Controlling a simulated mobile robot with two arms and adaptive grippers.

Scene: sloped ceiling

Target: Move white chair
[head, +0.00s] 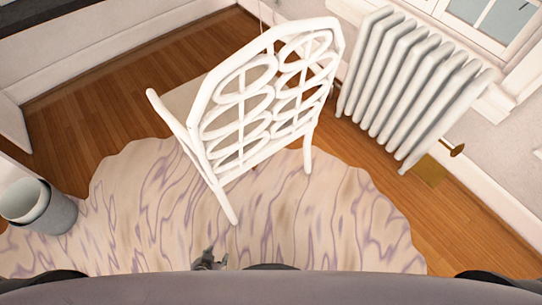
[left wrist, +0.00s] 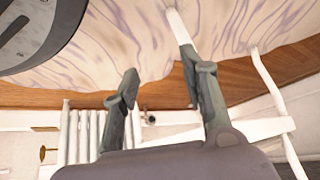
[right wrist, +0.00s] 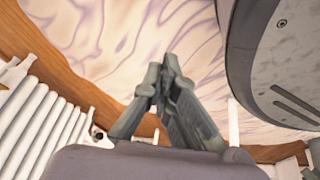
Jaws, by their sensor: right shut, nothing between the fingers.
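The white chair (head: 276,85) stands upright on the rug's far part, with its looped, open backrest toward me. In the head view, only the tip of my left gripper (head: 208,261) shows at the bottom edge, short of the chair's near leg. In the left wrist view, my left gripper (left wrist: 160,76) is open, its fingers spread. A white chair leg (left wrist: 177,24) runs behind the right finger; whether they touch I cannot tell. In the right wrist view, my right gripper (right wrist: 168,68) is shut and empty. A white leg (right wrist: 233,122) shows to its right.
A white radiator (head: 408,88) stands along the right wall, close to the chair. A grey bin (head: 58,213) is at the left. The patterned rug (head: 130,205) is clear around the chair's front, and wooden floor (head: 120,85) lies open at the back left.

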